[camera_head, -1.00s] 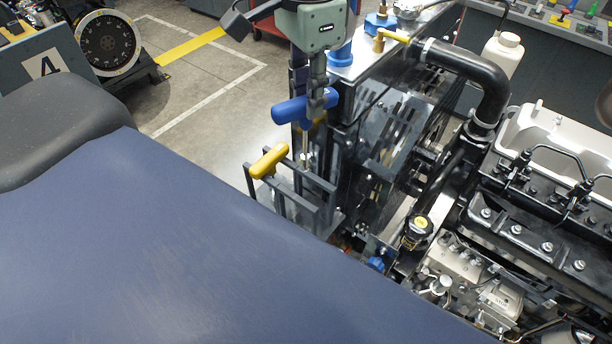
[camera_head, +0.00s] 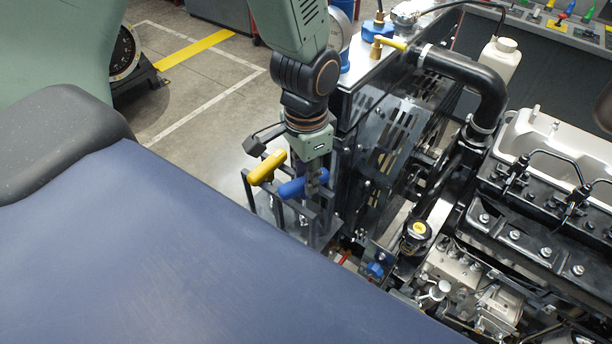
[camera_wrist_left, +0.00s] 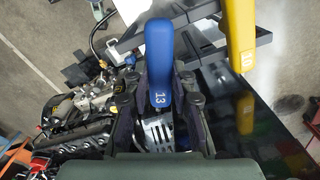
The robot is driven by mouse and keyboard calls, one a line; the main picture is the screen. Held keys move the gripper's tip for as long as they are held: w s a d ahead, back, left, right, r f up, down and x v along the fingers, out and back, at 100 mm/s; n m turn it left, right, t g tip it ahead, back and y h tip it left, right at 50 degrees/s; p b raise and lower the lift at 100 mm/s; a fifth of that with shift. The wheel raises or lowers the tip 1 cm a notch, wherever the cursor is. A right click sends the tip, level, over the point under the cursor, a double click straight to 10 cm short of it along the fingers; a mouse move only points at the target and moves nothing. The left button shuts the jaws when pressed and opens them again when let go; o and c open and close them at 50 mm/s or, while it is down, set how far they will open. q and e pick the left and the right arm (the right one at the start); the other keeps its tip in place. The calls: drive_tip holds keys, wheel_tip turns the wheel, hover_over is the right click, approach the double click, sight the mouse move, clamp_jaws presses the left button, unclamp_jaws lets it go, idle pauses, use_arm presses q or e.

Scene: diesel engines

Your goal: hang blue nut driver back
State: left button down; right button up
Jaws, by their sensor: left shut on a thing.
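The blue nut driver (camera_head: 300,186) has a T-shaped handle and is at the dark rack (camera_head: 268,212) beside the engine. In the left wrist view its handle (camera_wrist_left: 160,62), marked 13, lies between the fingers. My left gripper (camera_head: 316,178) is shut on it from above. The yellow nut driver (camera_head: 265,167) hangs in the rack just left of the blue one; it also shows in the left wrist view (camera_wrist_left: 239,35). The blue driver's shaft is mostly hidden, so I cannot tell whether it is seated in a slot. My right gripper is not in view.
The diesel engine (camera_head: 530,215) fills the right side. A black slotted guard (camera_head: 385,125) stands close to the right of the rack. My blue body covers the lower left. Open floor (camera_head: 200,90) lies behind the rack to the left.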

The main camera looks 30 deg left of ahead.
use_arm(q)
drive_tip(key=shift+w+f, duration=0.1)
drive_tip(key=shift+f, duration=0.4)
drive_tip(key=shift+s, duration=0.25)
drive_tip(key=shift+f, duration=0.15)
drive_tip(key=shift+w+f, duration=0.2)
drive_tip(key=shift+f, duration=0.1)
drive_tip(key=c, duration=1.5)
unclamp_jaws()
drive_tip(key=o, duration=0.4)
drive_tip(key=shift+s+r, duration=0.1)
drive_tip(key=shift+s, duration=0.05)
